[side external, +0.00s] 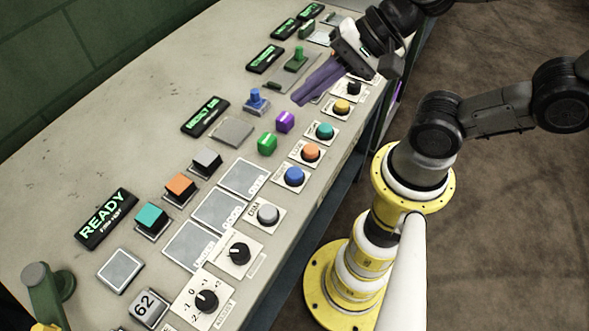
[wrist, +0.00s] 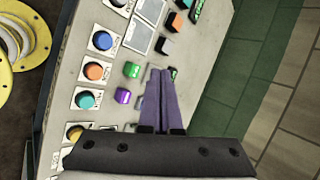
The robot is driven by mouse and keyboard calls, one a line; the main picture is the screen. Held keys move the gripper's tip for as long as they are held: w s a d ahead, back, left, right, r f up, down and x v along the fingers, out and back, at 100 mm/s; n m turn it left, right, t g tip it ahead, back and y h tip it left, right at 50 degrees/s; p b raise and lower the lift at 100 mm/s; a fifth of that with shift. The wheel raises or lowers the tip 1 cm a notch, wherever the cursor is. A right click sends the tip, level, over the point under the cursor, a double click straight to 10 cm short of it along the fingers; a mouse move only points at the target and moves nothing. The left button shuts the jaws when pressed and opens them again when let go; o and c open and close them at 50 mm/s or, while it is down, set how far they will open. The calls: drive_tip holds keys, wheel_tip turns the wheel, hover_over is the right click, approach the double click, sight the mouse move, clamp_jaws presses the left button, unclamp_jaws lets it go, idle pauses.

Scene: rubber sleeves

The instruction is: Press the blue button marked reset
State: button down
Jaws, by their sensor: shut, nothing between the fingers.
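A round blue button (side external: 294,175) sits on a white labelled plate in the row along the near edge of the bench, between an orange button (side external: 311,152) and a white-grey button (side external: 268,214). In the wrist view the blue button (wrist: 103,40) shows at the upper left; its label is too small to read. My gripper (side external: 299,99) has purple fingers that are shut and empty. It is above the far part of the panel, beyond the blue button and apart from it. In the wrist view the gripper's fingers (wrist: 155,74) point up the picture, right of the button row.
Green (side external: 267,143) and purple (side external: 285,121) blocks stand on the bench between the gripper and the blue button. A blue peg (side external: 257,101) stands left of the fingers. Teal (side external: 325,131) and yellow (side external: 341,107) buttons continue the row. Black knobs are at the near end.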

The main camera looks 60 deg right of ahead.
sight(300, 170)
wheel_tip(300, 170, down, 6)
drive_tip(key=a+m+y, duration=0.1)
drive_tip(key=a+m, duration=0.1)
drive_tip(key=m, duration=0.4)
drive_tip(key=shift+a+r, duration=0.2)
drive_tip(key=shift+r, duration=0.05)
drive_tip(key=shift+s, duration=0.1)
drive_tip(key=shift+f, duration=4.4)
drive_tip(key=shift+f, duration=0.2)
drive_tip(key=shift+f, duration=0.2)
